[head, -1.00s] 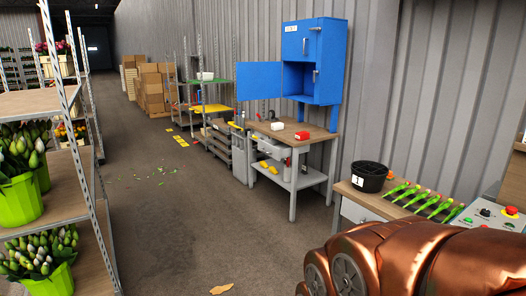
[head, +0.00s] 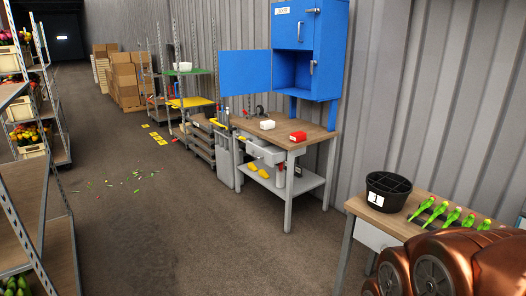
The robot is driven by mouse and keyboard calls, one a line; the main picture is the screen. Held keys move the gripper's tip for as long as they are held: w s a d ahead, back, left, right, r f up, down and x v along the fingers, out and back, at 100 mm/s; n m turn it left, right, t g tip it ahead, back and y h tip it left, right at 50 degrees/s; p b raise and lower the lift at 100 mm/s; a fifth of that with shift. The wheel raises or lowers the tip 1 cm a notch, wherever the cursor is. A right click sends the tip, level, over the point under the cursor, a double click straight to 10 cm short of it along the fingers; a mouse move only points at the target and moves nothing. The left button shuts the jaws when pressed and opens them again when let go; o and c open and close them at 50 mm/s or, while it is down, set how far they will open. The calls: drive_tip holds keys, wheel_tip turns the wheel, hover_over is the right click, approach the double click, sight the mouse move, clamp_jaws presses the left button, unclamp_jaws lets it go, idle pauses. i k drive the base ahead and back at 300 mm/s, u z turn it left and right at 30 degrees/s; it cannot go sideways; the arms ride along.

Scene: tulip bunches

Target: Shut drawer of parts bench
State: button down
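The parts bench (head: 318,141) stands against the corrugated wall, with a wooden top and grey legs. Its grey drawer (head: 266,153) sits under the top at the front and sticks out, open. Something dark seems to lie at the drawer, too small to tell. A lower grey shelf (head: 308,180) holds yellow items (head: 263,173) and a red item. My gripper is not in view; only copper-coloured parts of my own arm show at the bottom right, well apart from the bench.
A blue cabinet (head: 308,28) with its lower door (head: 244,72) swung open stands over the bench. A table with a black bucket (head: 388,191) and tulips stands right. The floor before the bench is clear.

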sight(268, 153)
drive_tip(key=z, duration=0.15)
drive_tip(key=i, duration=2.2)
drive_tip(key=u, duration=0.95)
drive_tip(key=i, duration=1.4)
drive_tip(key=u, duration=0.85)
